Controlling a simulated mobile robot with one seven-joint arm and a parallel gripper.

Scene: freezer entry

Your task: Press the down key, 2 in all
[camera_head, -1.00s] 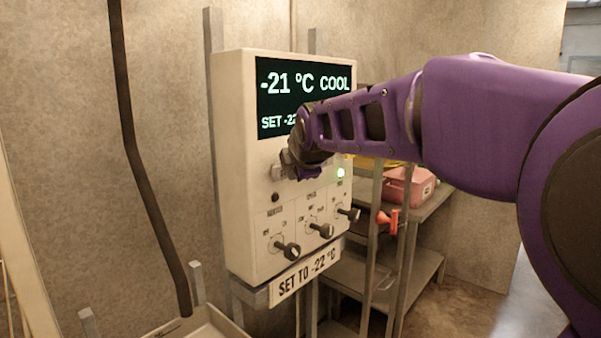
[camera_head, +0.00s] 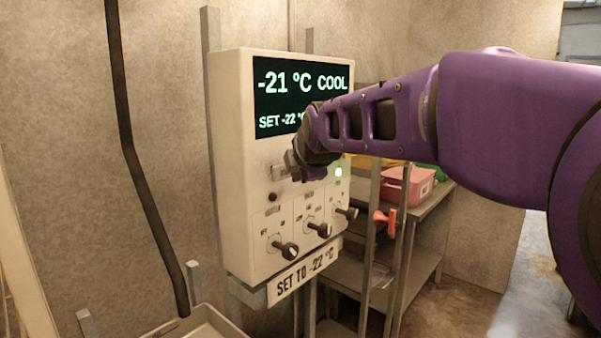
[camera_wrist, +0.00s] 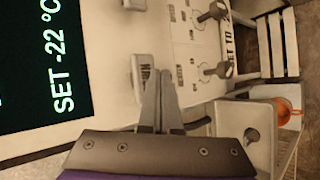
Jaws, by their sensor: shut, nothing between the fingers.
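The white control panel (camera_head: 258,230) hangs upright with a dark display (camera_head: 275,103) reading -21 °C, COOL and SET -22 °C. The wrist view shows the display (camera_wrist: 40,70) turned sideways. My gripper (camera_head: 305,168) is shut and empty at the key row below the display, hiding part of that row. In the wrist view the closed fingertips (camera_wrist: 161,75) are beside a pale key (camera_wrist: 145,70) whose lettering, partly hidden, seems to end in "WN". Contact cannot be told. Another pale key (camera_wrist: 133,5) is at the wrist view's top edge.
Black knobs (camera_head: 287,250) stick out lower on the panel, above a "SET TO -22 °C" sign (camera_head: 302,277). A metal shelf (camera_head: 432,200) with a pink bin (camera_head: 407,187) stands behind at right.

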